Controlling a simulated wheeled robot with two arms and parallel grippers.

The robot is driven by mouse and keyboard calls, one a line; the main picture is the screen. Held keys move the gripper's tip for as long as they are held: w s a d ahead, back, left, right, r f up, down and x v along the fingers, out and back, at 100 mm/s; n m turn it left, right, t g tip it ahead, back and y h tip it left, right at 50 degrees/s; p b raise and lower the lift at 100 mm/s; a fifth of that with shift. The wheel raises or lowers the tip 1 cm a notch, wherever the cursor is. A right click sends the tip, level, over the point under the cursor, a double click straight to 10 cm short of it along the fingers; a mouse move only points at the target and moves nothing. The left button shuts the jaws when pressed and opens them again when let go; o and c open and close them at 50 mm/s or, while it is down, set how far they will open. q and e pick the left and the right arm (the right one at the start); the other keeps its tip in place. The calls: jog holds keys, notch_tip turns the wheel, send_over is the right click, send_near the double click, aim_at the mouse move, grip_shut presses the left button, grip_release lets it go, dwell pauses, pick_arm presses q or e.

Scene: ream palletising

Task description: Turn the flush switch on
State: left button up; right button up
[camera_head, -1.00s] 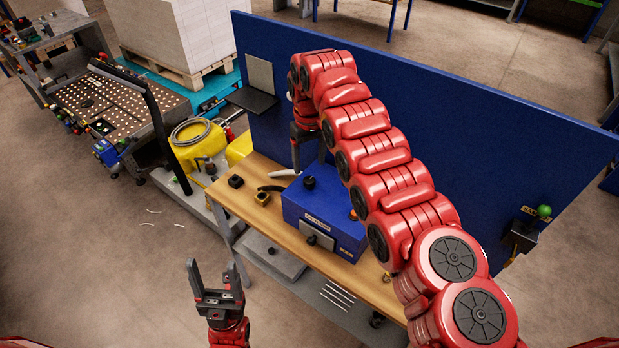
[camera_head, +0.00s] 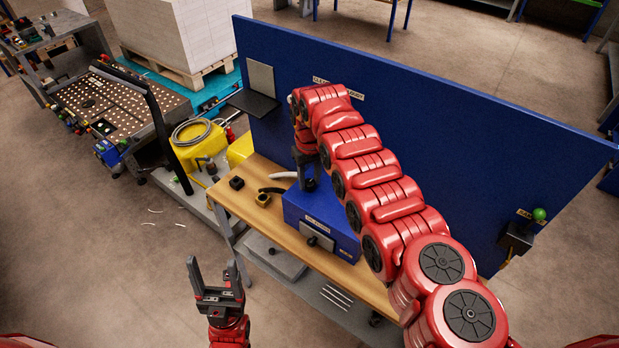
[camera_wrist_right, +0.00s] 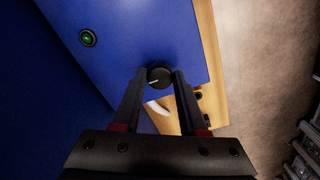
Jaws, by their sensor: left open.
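The flush switch appears to be the black round knob with a white mark on top of a blue box (camera_head: 300,207). The knob (camera_wrist_right: 159,77) is between the fingertips in the right wrist view, its mark lying roughly crosswise. My right gripper (camera_wrist_right: 160,74) points down at it, one finger on each side. Narrow gaps seem to show beside the knob, so the fingers look open around it rather than clamped. In the head view, my right gripper (camera_head: 306,180) partly hides the knob. My left gripper (camera_head: 213,264) is open and empty, in front of the table.
A green-lit button (camera_wrist_right: 88,38) is also on the blue box. The box stands on a wooden table (camera_head: 276,232), with small black parts (camera_head: 236,182) at its left. A blue panel (camera_head: 430,115) rises behind. A yellow container (camera_head: 195,150) stands left.

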grip_shut()
